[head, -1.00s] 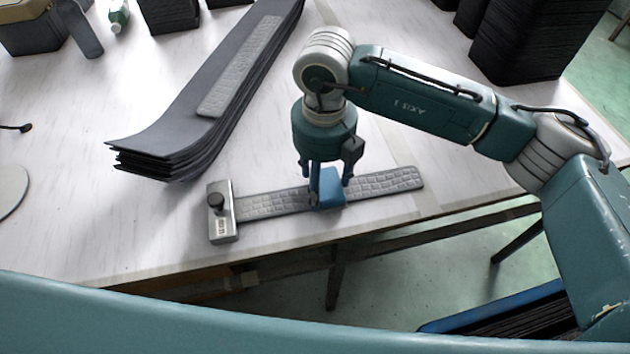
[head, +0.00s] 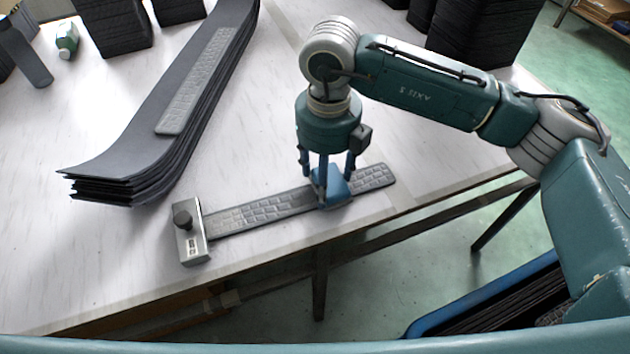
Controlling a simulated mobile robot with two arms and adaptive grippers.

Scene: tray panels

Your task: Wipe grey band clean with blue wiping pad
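The grey band (head: 262,213) lies on the white table near its front edge, with a tiled, embossed surface. Its left end sits at a metal clamp block (head: 191,240) with a dark knob. The blue wiping pad (head: 337,187) rests on the band, right of its middle. My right gripper (head: 328,190) points down from above with its fingers around the pad, shut on it. The pad hides the strip of band under it. My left gripper is not in view.
A stack of long dark panels (head: 120,178) with a grey textured strip (head: 190,90) lies left of the band. Black stacks (head: 475,35) stand at the back. A green and white bottle (head: 67,40) is far left. A blue crate (head: 440,318) stands below the table edge.

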